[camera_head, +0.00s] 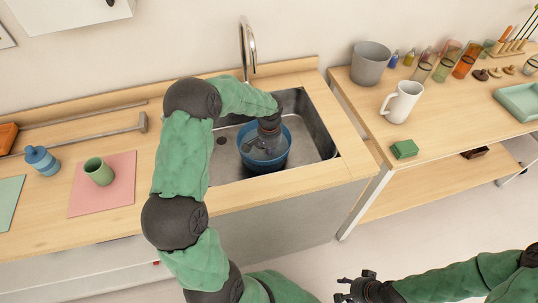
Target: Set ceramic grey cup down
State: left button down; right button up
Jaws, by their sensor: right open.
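My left gripper (268,128) reaches down into a blue bowl (285,160) in the metal sink (318,128). A greyish shape shows at its fingers inside the bowl; I cannot tell whether it is a grey cup or only the fingers, nor whether they are open or shut. My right gripper (357,289) is open and empty, low over the floor in front of the counter. A large grey cup-like vessel without a visible handle (370,65) stands upright on the right table. A pale mug with a handle (402,102) stands in front of it.
A tap (248,48) rises behind the sink. A green cup (99,171) stands on a pink mat (122,195), beside a blue jar (42,160). A green block (404,149) lies near the right table's front edge (435,160). Several coloured glasses stand farther back.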

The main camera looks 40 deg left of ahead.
pick_arm(q)
jog(key=shift+f, duration=0.2)
jog(key=c, duration=1.8)
grip_release()
jog(key=shift+f, duration=0.1)
jog(key=o, duration=0.4)
notch_tip(320, 180, up, 12)
jog(key=p, duration=0.4)
jog(key=shift+r, duration=0.2)
